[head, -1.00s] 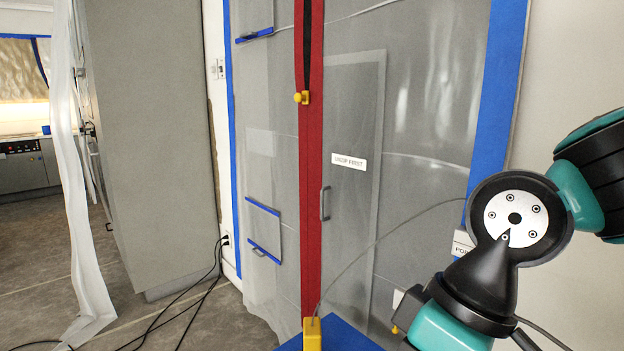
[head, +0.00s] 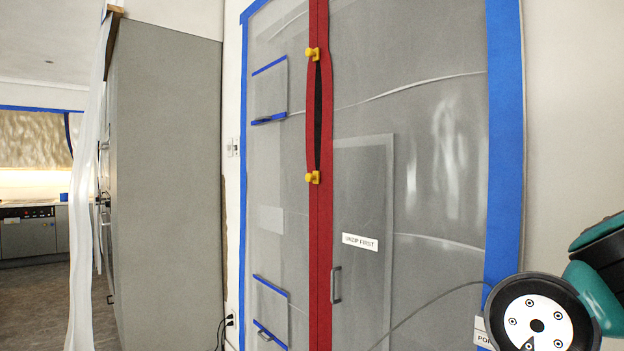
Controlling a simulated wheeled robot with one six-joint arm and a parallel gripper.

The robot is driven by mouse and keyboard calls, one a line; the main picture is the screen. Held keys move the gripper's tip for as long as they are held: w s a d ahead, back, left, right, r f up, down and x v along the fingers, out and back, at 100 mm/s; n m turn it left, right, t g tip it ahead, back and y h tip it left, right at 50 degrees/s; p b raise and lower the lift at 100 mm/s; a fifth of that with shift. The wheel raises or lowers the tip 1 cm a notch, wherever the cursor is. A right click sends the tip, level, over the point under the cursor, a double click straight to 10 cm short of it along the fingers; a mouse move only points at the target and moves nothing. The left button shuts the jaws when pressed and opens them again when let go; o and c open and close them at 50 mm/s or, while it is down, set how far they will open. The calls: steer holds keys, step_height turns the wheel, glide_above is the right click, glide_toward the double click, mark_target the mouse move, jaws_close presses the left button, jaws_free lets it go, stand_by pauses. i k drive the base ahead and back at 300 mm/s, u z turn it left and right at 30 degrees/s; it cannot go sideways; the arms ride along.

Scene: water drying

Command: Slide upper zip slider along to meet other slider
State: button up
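The upper zip slider (head: 313,54) is a small yellow piece with a knob, high on the red zip strip (head: 320,260). The other, lower slider (head: 313,177), also yellow, sits further down the same strip. Between them the zip is parted into a narrow dark slit (head: 318,115); above the upper slider and below the lower one the strip looks closed. Part of my arm shows at the lower right, well apart from both sliders. My gripper is not in view.
The strip runs down a translucent plastic sheet (head: 440,200) edged with blue tape (head: 505,130). A door handle (head: 336,285) and a label reading "UNZIP FIRST" (head: 360,242) show right of the strip. A tall grey cabinet (head: 165,180) stands at left.

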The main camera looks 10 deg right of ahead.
mark_target(309, 52)
steer(key=u, duration=0.4)
steer(key=k, duration=0.5)
steer(key=u, duration=0.95)
steer(key=k, duration=0.8)
steer(key=u, duration=0.65)
steer(key=i, duration=1.9)
steer(key=z, duration=0.2)
steer(key=i, duration=2.2)
steer(key=z, duration=0.55)
steer(key=i, duration=1.55)
steer(key=z, duration=1.65)
steer(key=i, duration=0.85)
steer(key=z, duration=1.65)
steer(key=i, duration=1.15)
steer(key=z, duration=0.4)
